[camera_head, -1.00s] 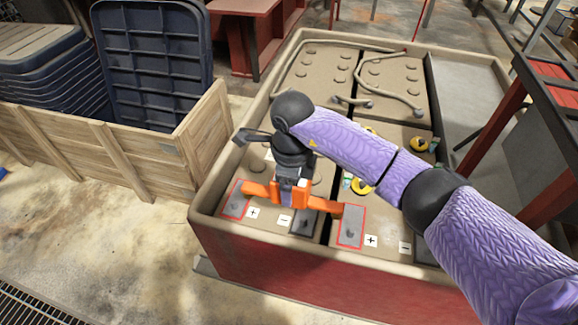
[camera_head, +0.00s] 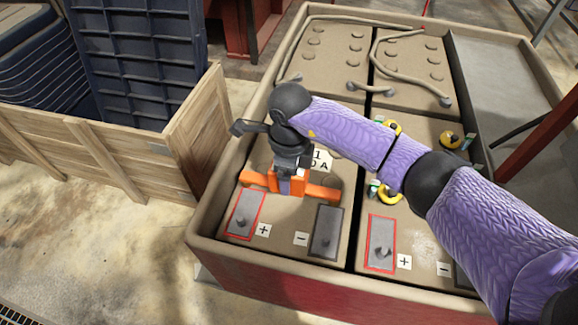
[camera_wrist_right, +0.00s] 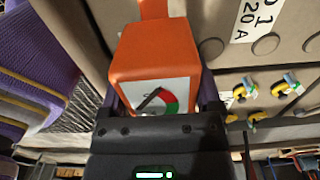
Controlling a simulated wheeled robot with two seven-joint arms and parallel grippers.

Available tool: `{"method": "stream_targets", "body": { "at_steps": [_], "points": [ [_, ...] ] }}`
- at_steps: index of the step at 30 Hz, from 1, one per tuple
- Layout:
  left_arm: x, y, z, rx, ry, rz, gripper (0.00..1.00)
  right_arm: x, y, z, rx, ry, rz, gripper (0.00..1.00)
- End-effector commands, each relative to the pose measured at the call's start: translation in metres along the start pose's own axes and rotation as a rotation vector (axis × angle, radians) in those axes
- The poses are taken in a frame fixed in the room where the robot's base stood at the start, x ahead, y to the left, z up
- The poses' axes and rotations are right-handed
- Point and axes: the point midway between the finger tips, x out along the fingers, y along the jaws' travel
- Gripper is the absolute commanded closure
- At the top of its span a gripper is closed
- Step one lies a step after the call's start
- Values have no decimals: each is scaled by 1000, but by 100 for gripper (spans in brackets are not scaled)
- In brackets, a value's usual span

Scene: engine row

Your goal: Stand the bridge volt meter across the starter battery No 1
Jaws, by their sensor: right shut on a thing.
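My right gripper (camera_head: 288,188) is shut on the orange bridge volt meter (camera_head: 320,193). In the right wrist view the meter's orange body (camera_wrist_right: 155,55) and dial (camera_wrist_right: 158,97) show between the fingers. The meter is long, with an arm reaching out to each side. It is over the front left battery (camera_head: 285,222), whose partly hidden label (camera_head: 320,160) reads 1. In the picture it lies just behind the red-edged plus pad (camera_head: 244,213) and the dark minus pad (camera_head: 327,232). I cannot tell its height or whether it touches. My left gripper is not in view.
A second front battery with a red-edged plus pad (camera_head: 381,243) stands to the right. Yellow rings (camera_head: 450,139) and loose cables (camera_head: 372,88) lie on the batteries. The tray's raised rim (camera_head: 205,215) surrounds them. A wooden crate (camera_head: 198,125) stands left.

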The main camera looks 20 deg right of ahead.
Motion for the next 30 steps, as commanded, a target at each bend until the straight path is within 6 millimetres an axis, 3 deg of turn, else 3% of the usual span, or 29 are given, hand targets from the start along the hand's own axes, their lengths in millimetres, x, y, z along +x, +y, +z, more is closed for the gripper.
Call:
{"method": "stream_targets", "body": {
  "at_steps": [18,30],
  "points": [
    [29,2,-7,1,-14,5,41,54,0,0,0,1,2,100],
    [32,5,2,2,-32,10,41,64,0,0,0,-1,0,100]
  ]
}}
